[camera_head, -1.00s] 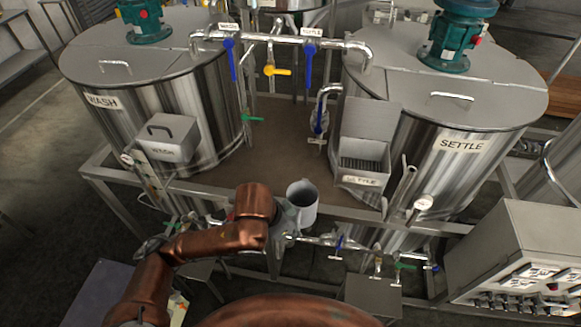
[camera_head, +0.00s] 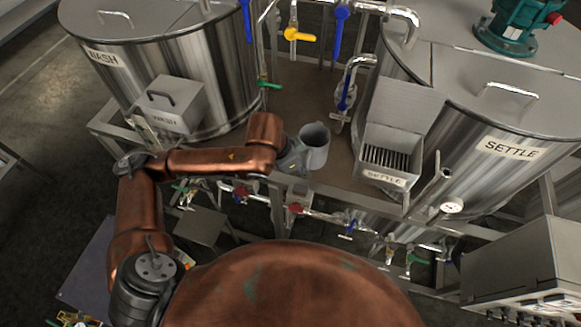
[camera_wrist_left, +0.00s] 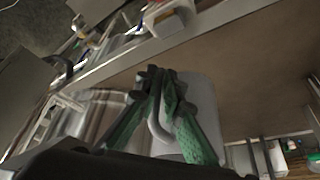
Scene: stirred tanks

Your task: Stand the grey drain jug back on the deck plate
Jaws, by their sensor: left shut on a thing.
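The grey drain jug (camera_head: 316,150) is upright near the front edge of the brown deck plate (camera_head: 298,103), between the wash and settle tanks. My left gripper (camera_head: 294,158) is at the jug's left side. In the left wrist view its green-padded fingers (camera_wrist_left: 163,108) are shut on the handle of the jug (camera_wrist_left: 204,100), with the deck plate (camera_wrist_left: 265,60) beyond. I cannot tell whether the jug's base touches the plate. My right gripper is not in view.
The settle box (camera_head: 389,158) with its slotted tray stands right of the jug, and the wash box (camera_head: 170,105) stands to the left. Pipes with blue-handled valves (camera_head: 341,25) rise behind. Pipework with red valves (camera_head: 296,208) runs below the front edge. Bare deck lies behind the jug.

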